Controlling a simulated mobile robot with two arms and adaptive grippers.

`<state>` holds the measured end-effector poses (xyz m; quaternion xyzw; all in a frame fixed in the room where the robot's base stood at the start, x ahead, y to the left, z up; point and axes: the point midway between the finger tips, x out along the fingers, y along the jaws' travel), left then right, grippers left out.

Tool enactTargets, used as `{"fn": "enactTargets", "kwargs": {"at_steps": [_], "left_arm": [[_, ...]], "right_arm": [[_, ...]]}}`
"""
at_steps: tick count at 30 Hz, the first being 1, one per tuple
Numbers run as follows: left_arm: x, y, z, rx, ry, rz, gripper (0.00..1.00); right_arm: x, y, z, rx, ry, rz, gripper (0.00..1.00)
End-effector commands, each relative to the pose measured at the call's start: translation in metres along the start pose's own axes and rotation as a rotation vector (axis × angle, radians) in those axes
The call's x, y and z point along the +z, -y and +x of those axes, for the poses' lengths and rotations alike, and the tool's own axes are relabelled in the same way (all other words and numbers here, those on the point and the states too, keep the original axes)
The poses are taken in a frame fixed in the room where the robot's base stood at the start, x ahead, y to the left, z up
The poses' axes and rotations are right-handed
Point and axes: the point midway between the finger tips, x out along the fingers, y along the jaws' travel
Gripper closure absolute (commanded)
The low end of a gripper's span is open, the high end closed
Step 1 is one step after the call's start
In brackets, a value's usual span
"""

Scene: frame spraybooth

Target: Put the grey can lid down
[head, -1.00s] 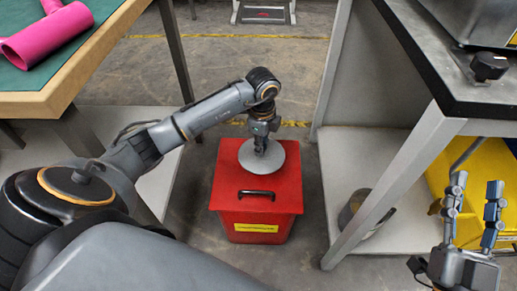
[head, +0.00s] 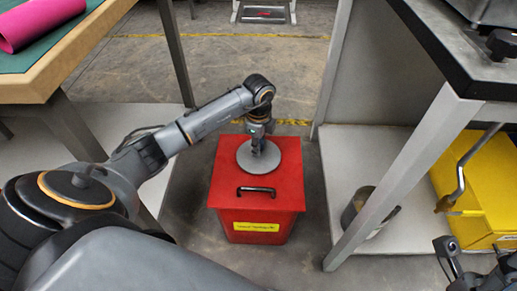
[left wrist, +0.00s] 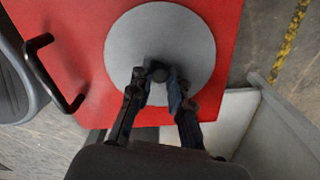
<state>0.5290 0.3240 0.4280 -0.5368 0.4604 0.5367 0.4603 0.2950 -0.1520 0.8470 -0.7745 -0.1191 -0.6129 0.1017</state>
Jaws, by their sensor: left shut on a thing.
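The grey can lid (head: 276,163) is a flat round disc with a small dark knob. My left gripper (head: 257,150) is above its middle, shut on the knob, which shows between the fingers in the left wrist view (left wrist: 158,82). The lid (left wrist: 180,35) lies level over the back part of the red bin's top (head: 231,190). I cannot tell whether it touches that top. My right gripper (head: 478,252) is at the lower right corner, fingers apart and empty, partly cut off by the frame.
The red bin has a black handle (head: 256,190) and a yellow label (head: 256,227). A wooden-edged table (head: 70,75) stands left, a dark-topped bench (head: 440,55) right. A round metal container (head: 358,207) and a yellow box (head: 478,190) are under the bench.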

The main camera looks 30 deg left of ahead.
Motion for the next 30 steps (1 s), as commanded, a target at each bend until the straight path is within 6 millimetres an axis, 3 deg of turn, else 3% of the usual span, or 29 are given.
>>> {"fn": "enactTargets", "kwargs": {"at_steps": [14, 15, 17, 30], "left_arm": [[0.0001, -0.0003, 0.0057, 0.001, 0.001, 0.000, 1.00], [0.0000, -0.0003, 0.0049, 0.001, 0.000, 0.000, 0.73], [0.0000, -0.0003, 0.0049, 0.001, 0.000, 0.000, 0.61], [-0.0001, 0.0002, -0.0022, -0.001, 0.000, 0.000, 0.59]], "right_arm": [[-0.0048, 0.0004, -0.0014, 0.000, -0.026, 0.002, 0.60], [-0.0048, 0.0004, -0.0010, 0.000, -0.026, 0.002, 0.60], [-0.0048, 0.0004, -0.0010, 0.000, -0.026, 0.002, 0.60], [-0.0032, 0.0003, 0.0014, 0.000, -0.015, 0.001, 0.60]]}}
